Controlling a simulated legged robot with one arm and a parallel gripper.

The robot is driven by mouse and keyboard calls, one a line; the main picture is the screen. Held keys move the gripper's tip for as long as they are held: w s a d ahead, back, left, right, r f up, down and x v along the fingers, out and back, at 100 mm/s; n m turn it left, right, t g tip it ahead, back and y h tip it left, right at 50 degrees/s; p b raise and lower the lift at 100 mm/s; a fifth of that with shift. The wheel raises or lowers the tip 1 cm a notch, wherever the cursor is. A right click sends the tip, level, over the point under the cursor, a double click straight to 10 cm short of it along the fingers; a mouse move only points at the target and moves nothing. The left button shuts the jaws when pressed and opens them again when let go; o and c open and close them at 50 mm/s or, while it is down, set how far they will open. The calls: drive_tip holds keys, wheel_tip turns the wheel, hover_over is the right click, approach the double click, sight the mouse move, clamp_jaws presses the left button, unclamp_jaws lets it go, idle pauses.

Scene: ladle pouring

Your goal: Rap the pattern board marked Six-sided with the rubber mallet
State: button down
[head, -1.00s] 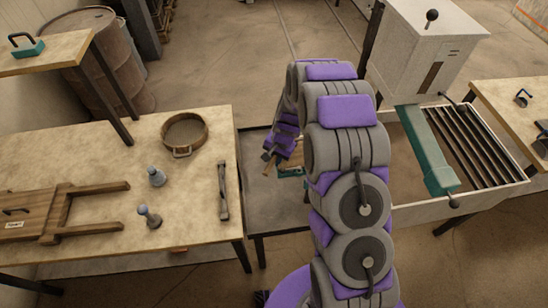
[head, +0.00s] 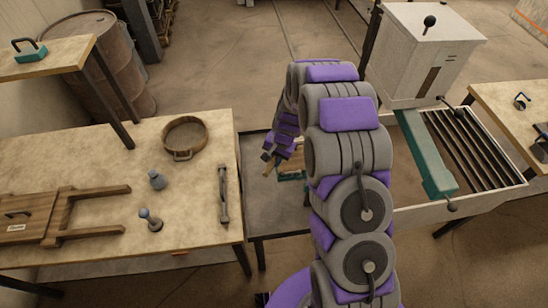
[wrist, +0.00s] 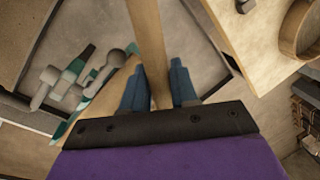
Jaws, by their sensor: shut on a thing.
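My gripper (wrist: 157,88) is shut on a pale wooden handle (wrist: 150,45), which passes between its blue fingertips and runs out of the top of the wrist view. No mallet head shows, so I cannot confirm what the handle belongs to. In the head view my gripper (head: 272,158) is small and partly hidden, over the low grey table (head: 265,215). A wooden board (head: 30,212) with a dark handle and a small white label lies at the left on the near table. The label is too small to read, and no board marked Six-sided can be made out.
The left table (head: 110,145) carries a round sieve-like ring (head: 184,134), two small grey pieces (head: 157,180) and a long metal tool (head: 223,193). Grey and teal tools (wrist: 75,80) lie beside the handle in the wrist view. A furnace-like box (head: 425,60) and slatted frame stand right.

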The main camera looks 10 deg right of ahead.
drive_tip(key=shift+r+p, duration=0.15)
drive_tip(key=shift+p, duration=0.15)
idle(0.8)
drive_tip(key=shift+w+a+p+v, duration=0.15)
drive_tip(key=shift+p+v, duration=0.2)
drive_tip(key=shift+v, duration=0.5)
drive_tip(key=shift+a+p+v, duration=0.15)
drive_tip(key=shift+p+v, duration=0.15)
drive_tip(key=shift+v, duration=0.55)
drive_tip(key=shift+w+a+p+v, duration=0.1)
drive_tip(key=shift+a+p+v, duration=0.2)
drive_tip(key=shift+v, duration=0.55)
drive_tip(key=shift+d, duration=0.1)
